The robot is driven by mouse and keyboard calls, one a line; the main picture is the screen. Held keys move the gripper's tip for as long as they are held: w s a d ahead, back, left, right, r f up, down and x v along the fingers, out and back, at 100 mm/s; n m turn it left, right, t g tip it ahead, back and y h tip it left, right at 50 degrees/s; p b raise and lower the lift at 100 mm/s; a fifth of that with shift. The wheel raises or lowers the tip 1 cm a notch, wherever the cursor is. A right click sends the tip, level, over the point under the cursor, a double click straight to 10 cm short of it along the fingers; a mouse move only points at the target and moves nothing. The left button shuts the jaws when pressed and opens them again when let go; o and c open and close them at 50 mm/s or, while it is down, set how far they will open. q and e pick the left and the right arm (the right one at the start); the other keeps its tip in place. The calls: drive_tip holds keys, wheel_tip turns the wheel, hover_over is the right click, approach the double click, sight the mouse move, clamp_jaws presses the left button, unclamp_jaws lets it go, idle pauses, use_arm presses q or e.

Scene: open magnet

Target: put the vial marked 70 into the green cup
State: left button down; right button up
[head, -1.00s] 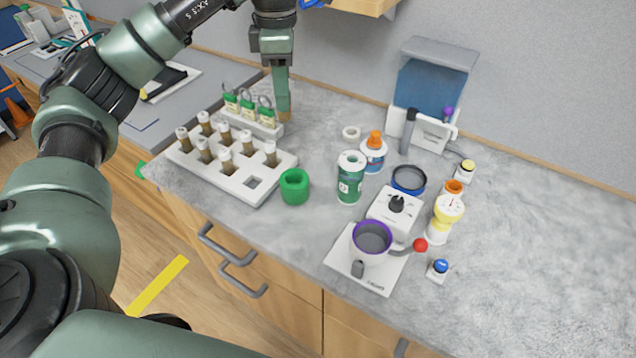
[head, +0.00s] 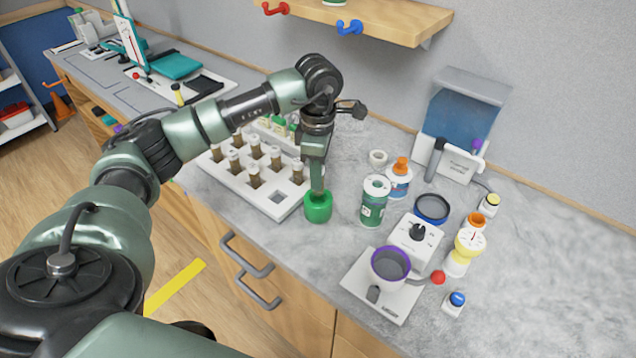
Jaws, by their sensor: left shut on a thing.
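The green cup (head: 318,212) stands upright on the grey counter, just right of the white rack's front corner. My left gripper (head: 318,190) points straight down over it, fingertips at or inside its mouth. It is shut on a vial, which the fingers and the cup's wall hide; its marking cannot be read. My right gripper is out of view.
A green-and-white canister (head: 373,203) stands close to the cup's right. A shelf (head: 375,20) juts out above. Counter in front of the cup is narrow.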

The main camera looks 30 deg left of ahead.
use_arm(q)
wheel_tip(320, 180, down, 4)
drive_tip(key=shift+f+p, duration=0.1)
drive_tip(key=shift+p, duration=0.4)
drive_tip(key=shift+f+b, duration=0.35)
drive_tip(key=c, duration=1.2)
unclamp_jaws()
drive_tip(key=shift+o, duration=0.2)
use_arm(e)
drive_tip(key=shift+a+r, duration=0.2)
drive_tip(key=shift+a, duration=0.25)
